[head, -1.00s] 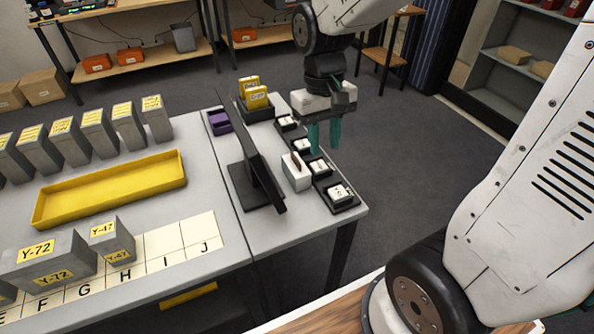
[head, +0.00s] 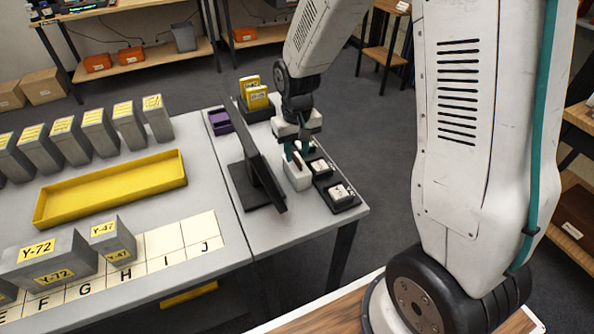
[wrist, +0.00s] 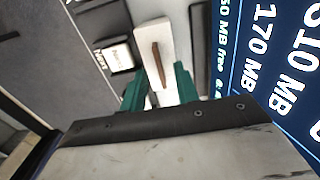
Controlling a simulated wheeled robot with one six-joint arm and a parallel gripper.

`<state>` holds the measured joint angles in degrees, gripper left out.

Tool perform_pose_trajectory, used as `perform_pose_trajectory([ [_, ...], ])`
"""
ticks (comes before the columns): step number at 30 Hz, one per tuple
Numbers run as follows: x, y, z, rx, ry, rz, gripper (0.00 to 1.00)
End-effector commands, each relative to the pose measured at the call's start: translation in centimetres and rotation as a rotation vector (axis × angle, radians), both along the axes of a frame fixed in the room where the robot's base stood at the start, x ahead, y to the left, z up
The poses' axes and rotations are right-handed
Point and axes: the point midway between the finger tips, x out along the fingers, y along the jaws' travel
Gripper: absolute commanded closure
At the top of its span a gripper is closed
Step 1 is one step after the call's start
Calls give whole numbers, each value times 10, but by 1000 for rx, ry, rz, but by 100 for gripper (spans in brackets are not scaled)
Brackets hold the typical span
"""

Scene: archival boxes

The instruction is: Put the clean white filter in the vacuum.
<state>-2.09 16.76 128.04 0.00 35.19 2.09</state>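I can make out no vacuum and nothing that is clearly a white filter. A white block (head: 295,176) with a brown strip on its top stands on the grey table beside the dark monitor. In the wrist view the white block (wrist: 146,33) and its upright brown strip (wrist: 158,62) lie between my fingers. My gripper (head: 293,150) is right above the block, its teal fingers pointing down. The wrist view shows my gripper (wrist: 160,77) open, a finger on each side of the strip. I cannot tell whether they touch it.
The monitor (head: 254,160) stands close left of my gripper; its lit screen (wrist: 265,60) shows in the wrist view. Black holders with small white labelled blocks (head: 340,192) line the right edge. A yellow tray (head: 110,190) and grey boxes (head: 50,260) occupy the left table.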

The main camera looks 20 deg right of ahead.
Motion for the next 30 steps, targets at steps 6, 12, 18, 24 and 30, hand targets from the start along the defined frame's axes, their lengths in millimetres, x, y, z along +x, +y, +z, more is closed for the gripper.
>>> perform_pose_trajectory([
  [6, 0, 0, -9, 0, -1, 1, 69],
  [12, 0, 0, -8, 0, 0, 1, 94],
  [18, 0, 0, -8, 0, 0, 0, 100],
  [24, 0, 0, -7, 0, -1, 0, 100],
  [30, 0, 0, 1, 0, -2, 0, 100],
])
